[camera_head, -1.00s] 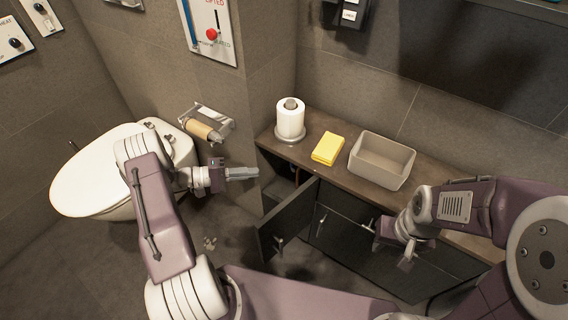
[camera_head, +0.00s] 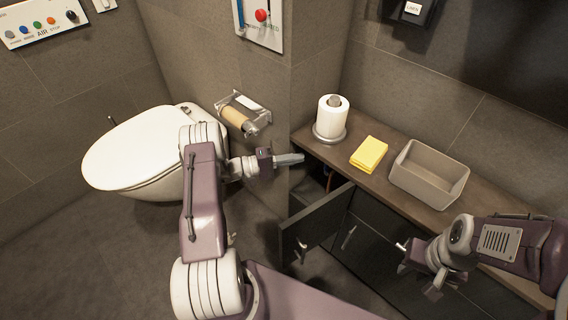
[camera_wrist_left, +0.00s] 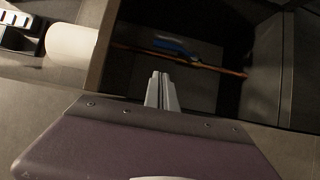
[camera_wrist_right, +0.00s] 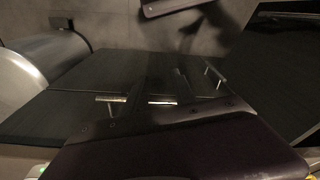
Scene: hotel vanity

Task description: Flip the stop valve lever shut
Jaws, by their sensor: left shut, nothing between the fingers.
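The stop valve shows as a blurred blue lever (camera_wrist_left: 175,45) on a copper pipe (camera_wrist_left: 215,69) inside the open cabinet (camera_wrist_left: 205,95) in the left wrist view. The lever lies roughly along the pipe; its exact angle is too blurred to tell. My left gripper (camera_head: 300,159) is shut and empty at the cabinet opening, beside the wall corner. Its fingers (camera_wrist_left: 161,77) point towards the pipe and appear short of the lever. In the head view the lever is hidden in the dark cabinet. My right gripper (camera_head: 418,267) is by the closed cabinet fronts, with its jaw gap unclear.
The open cabinet door (camera_head: 316,222) stands out below my left gripper. The counter (camera_head: 375,190) carries a toilet roll on a stand (camera_head: 333,116), a yellow cloth (camera_head: 369,154) and a grey bin (camera_head: 428,173). A toilet (camera_head: 140,150) and paper holder (camera_head: 240,114) are left.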

